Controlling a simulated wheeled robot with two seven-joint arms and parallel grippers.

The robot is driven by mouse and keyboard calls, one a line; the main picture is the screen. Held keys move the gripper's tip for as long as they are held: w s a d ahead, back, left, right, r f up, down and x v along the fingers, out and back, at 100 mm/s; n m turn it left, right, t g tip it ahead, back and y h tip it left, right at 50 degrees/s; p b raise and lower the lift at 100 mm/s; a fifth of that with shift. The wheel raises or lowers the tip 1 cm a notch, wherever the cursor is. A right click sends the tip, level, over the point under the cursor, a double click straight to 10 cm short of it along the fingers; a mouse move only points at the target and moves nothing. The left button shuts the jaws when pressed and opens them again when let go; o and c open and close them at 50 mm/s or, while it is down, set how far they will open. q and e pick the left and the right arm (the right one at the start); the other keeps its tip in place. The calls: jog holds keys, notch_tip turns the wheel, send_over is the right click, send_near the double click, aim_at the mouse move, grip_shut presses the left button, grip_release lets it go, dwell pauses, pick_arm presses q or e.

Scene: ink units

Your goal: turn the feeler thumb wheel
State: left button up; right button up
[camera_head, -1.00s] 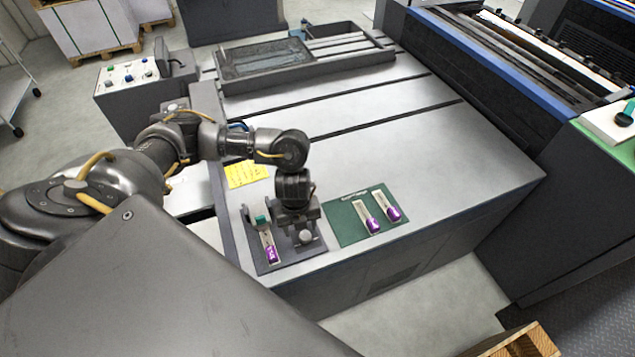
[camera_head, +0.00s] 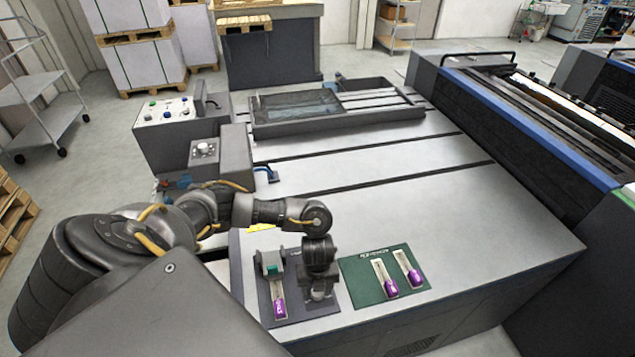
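My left gripper (camera_head: 319,293) points down over the right part of a dark grey mat (camera_head: 249,262) at the table's front edge. Its fingers are small and dark, so I cannot tell whether they are open or shut, or whether they touch anything. Left of it on this mat is a small fixture with a green block (camera_head: 272,269) and a purple-ended strip (camera_head: 280,308). A grey box with a pale round knob (camera_head: 203,148) stands at the table's left edge, behind my arm. I cannot tell which part is the feeler thumb wheel. My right gripper is not in view.
A green mat (camera_head: 366,294) with two purple-ended strips (camera_head: 391,287) lies right of the gripper. A shallow tray unit (camera_head: 262,130) stands at the back of the table. The metal tabletop (camera_head: 400,205) between is mostly clear. A large machine (camera_head: 520,125) borders the right side.

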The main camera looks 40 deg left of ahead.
pick_arm(q)
jog(key=shift+f, duration=0.8)
jog(key=c, duration=1)
jog(key=m+b, duration=0.1)
jog(key=m, duration=0.1)
jog(key=shift+f+m+b, duration=0.2)
jog(key=shift+m+b, duration=0.1)
jog(key=shift+b, duration=0.1)
jog(key=shift+r+m+b, duration=0.15)
jog(key=shift+m+b, duration=0.2)
jog(key=shift+m, duration=0.45)
jog(key=shift+r, duration=0.1)
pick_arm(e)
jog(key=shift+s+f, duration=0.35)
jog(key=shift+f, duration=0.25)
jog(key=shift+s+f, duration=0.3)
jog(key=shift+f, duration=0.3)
pick_arm(q)
jog(key=o, duration=1)
